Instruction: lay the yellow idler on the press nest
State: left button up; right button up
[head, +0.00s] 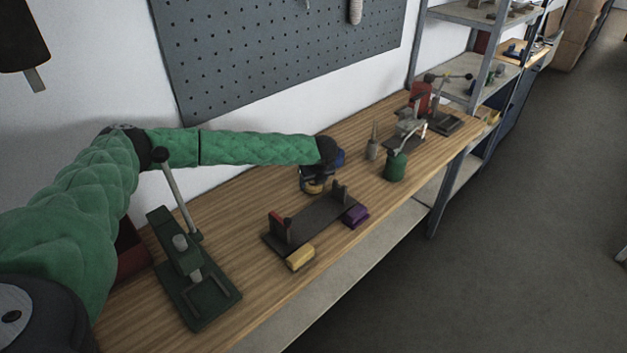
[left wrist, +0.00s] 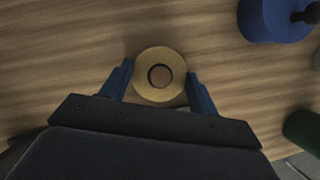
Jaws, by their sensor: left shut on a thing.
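The yellow idler is a ring with a round hole, and it sits between the blue fingers of my left gripper (left wrist: 160,88) in the left wrist view (left wrist: 143,88). In the head view my left gripper (head: 316,180) is low over the bench, behind the dark two-post stand, shut on the idler (head: 313,188). I cannot tell whether the idler touches the bench. A green lever press (head: 178,246) stands at the near left of the bench, well left of the gripper. A small raised frame (head: 207,292) is on its base, which looks like the nest and is empty. My right gripper is not in view.
The dark stand (head: 318,222) has a yellow block (head: 300,257) and a purple block (head: 355,215) beside it. A green pot (head: 395,167) and a red-and-grey machine (head: 420,105) stand farther right. A blue cylinder (left wrist: 268,20) is near the gripper. Bare wood lies between press and stand.

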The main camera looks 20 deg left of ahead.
pick_arm(q)
jog(key=o, duration=1.1)
jog(key=shift+f, duration=0.1)
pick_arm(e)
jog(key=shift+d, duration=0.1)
pick_arm(q)
jog(key=shift+d+r, duration=0.1)
jog(key=shift+r, duration=0.15)
jog(key=shift+b+v, duration=1.85)
jog(key=shift+v, duration=4.05)
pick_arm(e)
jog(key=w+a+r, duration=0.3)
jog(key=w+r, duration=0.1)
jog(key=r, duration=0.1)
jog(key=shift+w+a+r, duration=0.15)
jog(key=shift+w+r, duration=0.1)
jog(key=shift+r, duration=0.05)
